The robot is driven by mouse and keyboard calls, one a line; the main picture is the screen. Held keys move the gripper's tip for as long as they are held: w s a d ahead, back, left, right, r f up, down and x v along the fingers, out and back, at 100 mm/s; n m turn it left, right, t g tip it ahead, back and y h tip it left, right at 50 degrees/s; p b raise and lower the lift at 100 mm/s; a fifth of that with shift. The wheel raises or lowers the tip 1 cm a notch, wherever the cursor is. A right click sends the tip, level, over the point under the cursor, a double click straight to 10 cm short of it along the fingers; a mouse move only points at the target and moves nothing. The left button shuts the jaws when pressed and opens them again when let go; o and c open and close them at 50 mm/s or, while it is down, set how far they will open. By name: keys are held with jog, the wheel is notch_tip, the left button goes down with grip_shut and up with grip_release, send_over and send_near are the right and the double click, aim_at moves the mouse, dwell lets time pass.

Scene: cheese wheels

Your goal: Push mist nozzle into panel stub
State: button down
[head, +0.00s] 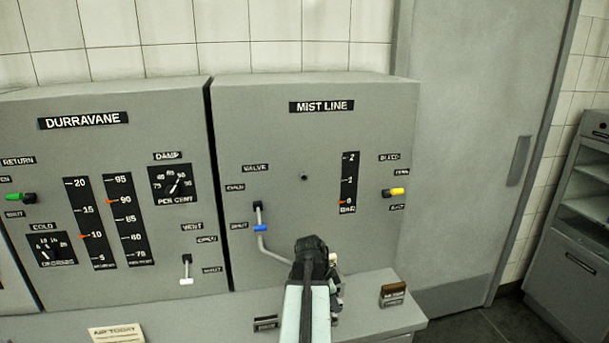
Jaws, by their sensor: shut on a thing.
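The grey mist line panel (350,125) stands ahead in the head view. A small dark round fitting (304,177) sits near its middle; it may be the panel stub, but I cannot tell. My gripper (316,246), black at the end of a pale green arm, is in front of the panel's lower part, seen from behind. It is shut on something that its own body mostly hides. A small pale piece (333,259) shows at its right side; I cannot tell whether it is the mist nozzle or part of my gripper.
A valve with a blue-tipped lever (261,228) and a pale bent pipe (269,254) lie just left of my gripper. A yellow-tipped bleed lever (397,191) is at right. A ledge (375,318) with a small brown block (393,290) juts out below.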

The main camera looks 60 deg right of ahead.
jog(key=shift+r+p, duration=0.35)
jog(key=shift+r, duration=0.15)
notch_tip(320, 180, up, 3)
jog(key=p, duration=0.3)
jog(key=shift+f, duration=0.15)
jog(key=shift+f+b, duration=2.1)
jog(key=shift+b, duration=0.1)
jog(key=shift+f+b, duration=1.55)
jog(key=c, duration=1.2)
grip_release()
